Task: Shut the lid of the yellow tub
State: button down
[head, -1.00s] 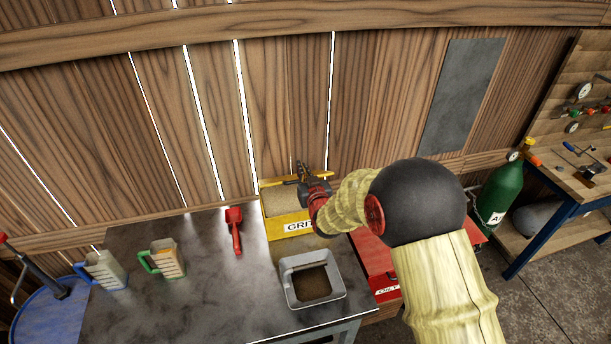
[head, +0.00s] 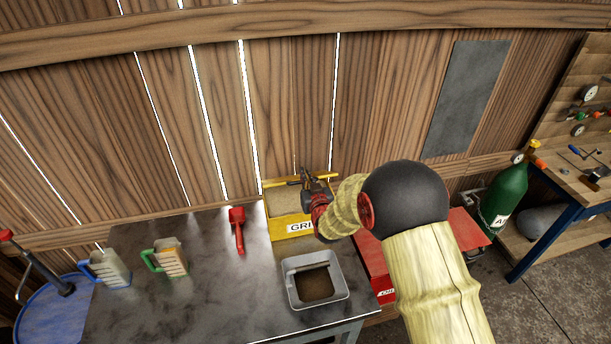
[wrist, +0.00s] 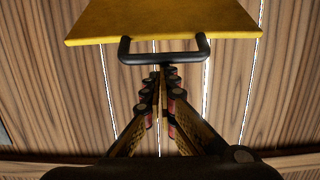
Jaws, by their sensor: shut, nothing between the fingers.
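The yellow tub (head: 280,229) stands at the back of the bench, against the plank wall, its label partly hidden by my arm. Beige material (head: 284,203) shows inside it. Its lid (head: 325,177) is raised and appears nearly edge-on as a thin yellow strip along the tub's back. In the wrist view the yellow lid (wrist: 175,20) fills the top, with a black bar handle (wrist: 165,60) at its lower edge. My gripper (head: 305,172) is shut and empty above the tub. Its fingertips (wrist: 160,75) appear just below the handle; I cannot tell whether they touch it.
A grey square container (head: 316,302) stands in front of the tub. A red scoop (head: 237,230) and two jugs, one green-handled (head: 170,260) and one blue-handled (head: 107,268), are to the left. A red box (head: 376,270) is beside the tub, under my arm.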

jog(key=s+d+f+b, duration=0.1)
jog(key=s+f+b, duration=0.4)
jog(key=f+b, duration=0.3)
jog(key=shift+s+d+f+b, duration=0.2)
jog(key=shift+d+f+b, duration=0.15)
jog(key=shift+f, duration=0.2)
